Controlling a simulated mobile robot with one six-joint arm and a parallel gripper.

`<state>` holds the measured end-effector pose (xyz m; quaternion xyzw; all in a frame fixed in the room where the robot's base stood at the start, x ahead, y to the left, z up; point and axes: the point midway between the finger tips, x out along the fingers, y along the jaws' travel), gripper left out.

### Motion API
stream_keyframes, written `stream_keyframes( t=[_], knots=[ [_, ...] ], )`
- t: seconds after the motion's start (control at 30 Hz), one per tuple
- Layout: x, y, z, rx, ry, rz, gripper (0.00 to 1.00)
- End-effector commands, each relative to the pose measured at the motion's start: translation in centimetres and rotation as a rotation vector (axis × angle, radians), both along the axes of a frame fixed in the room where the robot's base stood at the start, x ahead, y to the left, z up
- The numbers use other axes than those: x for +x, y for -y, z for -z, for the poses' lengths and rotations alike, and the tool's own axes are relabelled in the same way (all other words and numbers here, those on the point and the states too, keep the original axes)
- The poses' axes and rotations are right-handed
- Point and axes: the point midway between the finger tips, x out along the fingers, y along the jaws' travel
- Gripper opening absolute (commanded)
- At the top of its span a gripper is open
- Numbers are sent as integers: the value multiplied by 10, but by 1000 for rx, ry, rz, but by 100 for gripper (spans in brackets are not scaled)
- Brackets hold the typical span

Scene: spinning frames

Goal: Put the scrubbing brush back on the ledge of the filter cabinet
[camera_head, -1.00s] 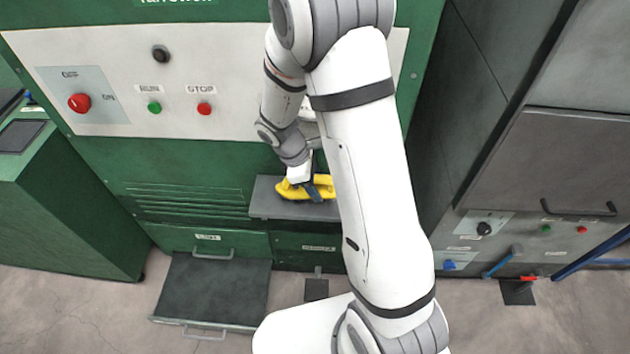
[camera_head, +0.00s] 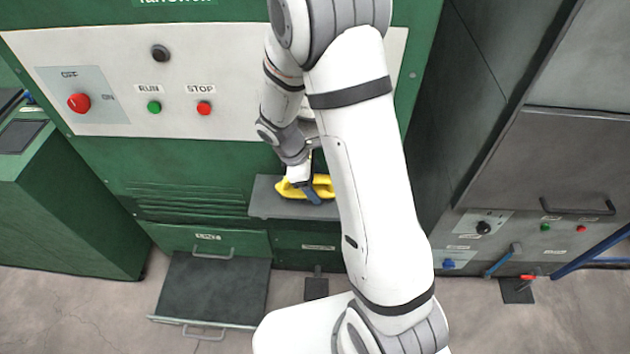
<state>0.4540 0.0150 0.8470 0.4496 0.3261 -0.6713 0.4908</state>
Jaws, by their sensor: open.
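The yellow scrubbing brush (camera_head: 322,186) rests on the grey ledge (camera_head: 268,207) on the front of the green filter cabinet (camera_head: 160,165). My gripper (camera_head: 311,196) is at the brush, its dark fingers pointing down over the brush's middle. The gripper is open; the brush shows on both sides of it. My arm crosses in front of the ledge's right end and hides it. Whether a finger touches the brush cannot be told.
An open drawer (camera_head: 210,290) sticks out low at the left of the ledge. A pedal (camera_head: 316,287) is on the floor below. Red and green buttons are on the panel (camera_head: 240,60) above. A grey cabinet (camera_head: 560,150) stands at the right.

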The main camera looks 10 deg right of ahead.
Motion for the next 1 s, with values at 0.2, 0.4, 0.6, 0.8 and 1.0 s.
stream_keyframes(
  t=[0.2, 0.4, 0.6, 0.8, 1.0],
  knots=[
    [5, -14, -35, 1, 7, -3, 71],
    [10, -30, -75, 1, 5, -3, 71],
    [13, -41, -102, 0, 3, -2, 71],
    [10, -42, -118, 11, 19, 32, 71],
    [-20, -22, -155, 80, 145, 265, 71]
  ],
)
